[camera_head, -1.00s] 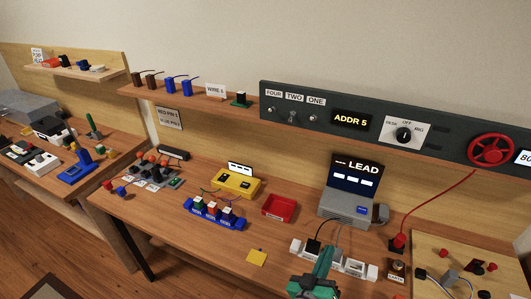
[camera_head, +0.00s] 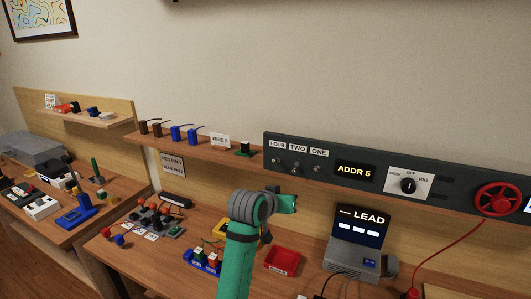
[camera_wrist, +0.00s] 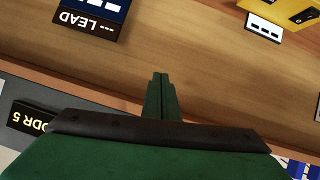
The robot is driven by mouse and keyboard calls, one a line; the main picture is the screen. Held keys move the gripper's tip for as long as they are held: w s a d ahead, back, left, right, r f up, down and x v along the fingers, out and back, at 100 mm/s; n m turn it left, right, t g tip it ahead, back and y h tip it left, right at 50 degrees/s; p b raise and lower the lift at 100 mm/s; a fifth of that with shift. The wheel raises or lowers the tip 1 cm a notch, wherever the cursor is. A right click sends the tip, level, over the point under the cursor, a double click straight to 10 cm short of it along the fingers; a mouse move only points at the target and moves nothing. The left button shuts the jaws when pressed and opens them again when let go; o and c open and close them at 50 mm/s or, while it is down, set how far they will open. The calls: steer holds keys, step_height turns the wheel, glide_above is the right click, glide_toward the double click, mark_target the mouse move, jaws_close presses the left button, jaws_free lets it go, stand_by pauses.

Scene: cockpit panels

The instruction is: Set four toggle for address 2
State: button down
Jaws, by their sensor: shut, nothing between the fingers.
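The dark switch panel (camera_head: 460,182) on the shelf carries three small toggles under the labels FOUR, TWO and ONE. The FOUR toggle (camera_head: 276,161) is at the left. The TWO toggle (camera_head: 296,168) is in the middle and its lever seems to hang down. The ONE toggle (camera_head: 317,169) is at the right. The FOUR and ONE lever positions are too small to tell. The address display (camera_head: 355,170) reads ADDR 5. My gripper (camera_head: 291,203) is below the toggles, apart from the panel. In the wrist view its fingers (camera_wrist: 161,92) are together and empty.
A rotary knob (camera_head: 408,185) and red handwheel (camera_head: 497,200) are farther right on the panel. The LEAD device (camera_head: 352,257) and red tray (camera_head: 283,261) stand on the bench below.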

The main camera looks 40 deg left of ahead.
mark_target(275, 160)
steer(key=s+a+r, duration=0.2)
steer(key=s+r, duration=0.1)
steer(key=r, duration=0.4)
steer(key=s+a+r+n+g, duration=0.1)
steer(key=s+r, duration=0.2)
steer(key=r, duration=0.4)
steer(key=s+a+r+n, duration=0.1)
steer(key=s+a+r, duration=0.1)
steer(key=r, duration=0.5)
steer(key=shift+s+a+g+h, duration=0.3)
steer(key=shift+s+a, duration=0.05)
steer(key=shift+s, duration=0.1)
steer(key=x, duration=1)
